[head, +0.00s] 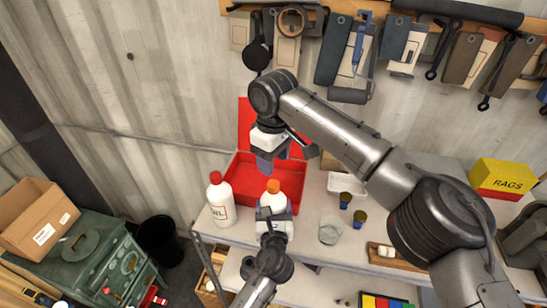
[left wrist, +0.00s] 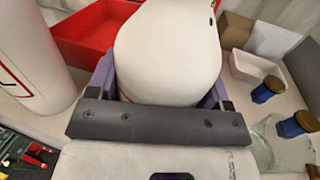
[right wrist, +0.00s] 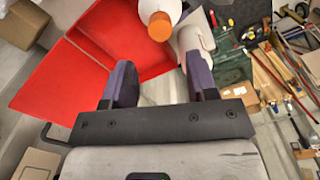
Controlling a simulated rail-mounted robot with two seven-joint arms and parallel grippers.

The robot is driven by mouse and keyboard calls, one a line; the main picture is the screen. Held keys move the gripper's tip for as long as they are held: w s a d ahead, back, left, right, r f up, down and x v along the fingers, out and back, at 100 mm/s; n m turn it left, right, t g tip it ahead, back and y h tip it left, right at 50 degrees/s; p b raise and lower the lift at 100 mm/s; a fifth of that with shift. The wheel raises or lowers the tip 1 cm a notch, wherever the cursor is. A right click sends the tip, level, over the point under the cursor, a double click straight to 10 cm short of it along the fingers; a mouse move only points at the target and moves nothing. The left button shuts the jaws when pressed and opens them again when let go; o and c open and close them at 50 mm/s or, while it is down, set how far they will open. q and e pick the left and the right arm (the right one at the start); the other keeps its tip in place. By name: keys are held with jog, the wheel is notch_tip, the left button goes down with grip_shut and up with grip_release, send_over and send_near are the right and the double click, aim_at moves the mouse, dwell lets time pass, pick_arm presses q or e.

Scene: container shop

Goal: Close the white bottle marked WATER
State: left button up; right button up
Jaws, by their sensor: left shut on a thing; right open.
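A white bottle with an orange cap (head: 273,186) stands upright at the front of the red tray. My left gripper (head: 274,213) is shut around the bottle's body; the white bottle (left wrist: 168,50) fills the middle of the left wrist view. I cannot read its label. The orange cap sits on the bottle's top; I cannot tell how tight it is. It also shows in the right wrist view (right wrist: 159,27), ahead of my right gripper (right wrist: 160,78). My right gripper is open and empty, above and behind the bottle in the head view.
A second white bottle (head: 221,200) with a red cap and lettering ending in "IL" stands close left. The red tray (head: 293,172) lies behind. Tools hang on the wall.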

aim_at(273, 183)
jog(key=shift+f, duration=4)
jog(key=c, duration=0.9)
jog(key=m, duration=0.4)
jog(key=shift+m, duration=0.3)
jog(key=shift+c, duration=0.2)
jog(key=m, duration=0.3)
jog(key=shift+m, duration=0.4)
jog(key=o, duration=1.1)
